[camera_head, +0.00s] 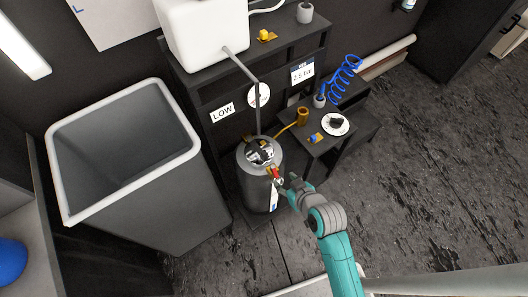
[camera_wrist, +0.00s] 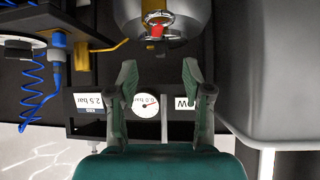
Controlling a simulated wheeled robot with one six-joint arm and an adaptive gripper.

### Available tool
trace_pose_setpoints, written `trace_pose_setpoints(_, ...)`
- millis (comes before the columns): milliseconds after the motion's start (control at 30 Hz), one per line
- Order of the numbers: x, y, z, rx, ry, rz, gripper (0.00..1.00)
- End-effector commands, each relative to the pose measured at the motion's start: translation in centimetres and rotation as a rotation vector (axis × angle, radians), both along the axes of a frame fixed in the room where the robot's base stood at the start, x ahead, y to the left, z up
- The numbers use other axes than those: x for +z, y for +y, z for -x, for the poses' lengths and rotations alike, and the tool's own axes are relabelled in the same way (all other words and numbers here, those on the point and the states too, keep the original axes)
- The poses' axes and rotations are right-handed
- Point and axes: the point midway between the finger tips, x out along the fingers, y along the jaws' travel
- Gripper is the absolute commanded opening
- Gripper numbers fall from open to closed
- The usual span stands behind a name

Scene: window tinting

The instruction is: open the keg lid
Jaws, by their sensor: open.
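The keg (camera_head: 256,187) is a grey cylinder standing upright beside the black bench in the head view. Its top (camera_head: 262,151) shows shiny metal and dark fittings, and I cannot make out the lid's exact state. A red piece (camera_head: 274,173) sits at the keg's near upper side. In the wrist view the keg (camera_wrist: 135,25) is at the top edge, partly cut off, with the red piece (camera_wrist: 156,32) and a metal ring. My gripper (camera_wrist: 159,66) is open and empty, its fingers apart below the red piece. In the head view my gripper (camera_head: 286,186) is just right of the keg.
A large grey bin (camera_head: 190,215) stands left of the keg. The black bench holds a white tank (camera_head: 205,30) whose pipe runs down toward the keg. A low side table (camera_head: 318,147) with a brass cup (camera_head: 302,116) and blue coiled hose (camera_head: 345,76) stands right. Floor at right is open.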

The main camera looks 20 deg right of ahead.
Motion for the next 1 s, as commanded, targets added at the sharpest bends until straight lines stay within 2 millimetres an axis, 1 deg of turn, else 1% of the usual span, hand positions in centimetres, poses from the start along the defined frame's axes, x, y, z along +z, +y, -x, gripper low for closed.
trace_pose_setpoints(33, 0.5, 0.0, -1.9, 0.018, 0.009, 0.002, 0.5)
trace_pose_setpoints(100, 0.8, 0.1, -3.7, 0.044, 0.032, 0.004, 0.5)
trace_pose_setpoints(200, 1.4, 0.2, -5.7, 0.078, 0.057, 0.007, 0.5)
trace_pose_setpoints(333, 2.0, 0.3, -7.3, 0.108, 0.081, 0.01, 0.5)
trace_pose_setpoints(467, 2.2, 0.3, -8.0, 0.121, 0.092, 0.011, 0.5)
trace_pose_setpoints(567, 1.7, 0.5, -8.4, 0.124, 0.094, 0.011, 0.5)
trace_pose_setpoints(667, 0.8, 0.8, -9.2, 0.124, 0.096, 0.012, 0.5)
trace_pose_setpoints(1000, -3.3, 2.0, -13.2, 0.123, 0.094, 0.011, 0.5)
